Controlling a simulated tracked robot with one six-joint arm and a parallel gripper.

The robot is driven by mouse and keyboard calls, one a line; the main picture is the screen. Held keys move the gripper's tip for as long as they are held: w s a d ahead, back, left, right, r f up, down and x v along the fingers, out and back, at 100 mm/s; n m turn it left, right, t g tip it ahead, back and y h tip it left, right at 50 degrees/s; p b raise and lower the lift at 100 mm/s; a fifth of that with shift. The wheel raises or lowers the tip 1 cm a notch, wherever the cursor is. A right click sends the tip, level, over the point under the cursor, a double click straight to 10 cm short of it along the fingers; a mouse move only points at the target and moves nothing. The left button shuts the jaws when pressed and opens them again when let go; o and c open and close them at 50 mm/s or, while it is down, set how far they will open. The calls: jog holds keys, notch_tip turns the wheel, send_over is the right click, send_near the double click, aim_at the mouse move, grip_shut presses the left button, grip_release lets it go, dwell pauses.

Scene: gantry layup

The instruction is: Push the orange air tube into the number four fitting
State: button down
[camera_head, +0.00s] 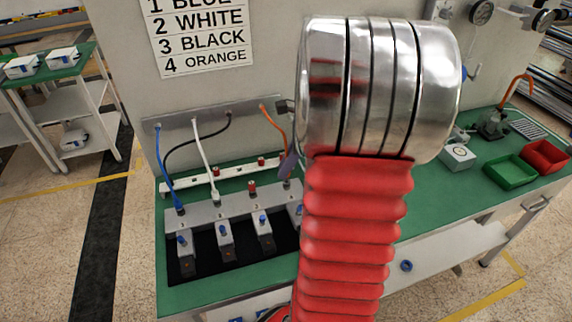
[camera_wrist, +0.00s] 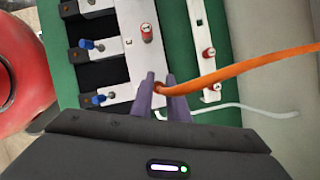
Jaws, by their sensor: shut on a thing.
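My gripper (camera_wrist: 160,85) is shut on the orange air tube (camera_wrist: 240,67), near its end. The tube leaves the purple fingers to the right in the wrist view. In the head view the orange tube (camera_head: 274,122) hangs from the wall strip to my gripper (camera_head: 288,165), partly behind my arm. The fingertips are over the white manifold (camera_head: 222,211), near its right end. The number four fitting is hidden by the fingers and arm, so I cannot tell whether the tube end touches it. The red number three fitting (camera_head: 252,187) is beside it and also shows in the wrist view (camera_wrist: 147,32).
The blue tube (camera_head: 161,160) and white tube (camera_head: 205,155) run down to the first two fittings. The black tube (camera_head: 195,139) hangs loosely behind them. A white rail (camera_head: 233,171) with red knobs lies behind the manifold. Green (camera_head: 511,171) and red bins (camera_head: 544,155) stand far right.

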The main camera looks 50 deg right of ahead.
jog(key=shift+f, duration=1.1)
jog(key=c, duration=1.6)
grip_release()
jog(key=shift+c, duration=0.2)
jog(key=v, duration=1.3)
jog(key=shift+r, duration=0.3)
jog(key=shift+d, duration=0.15)
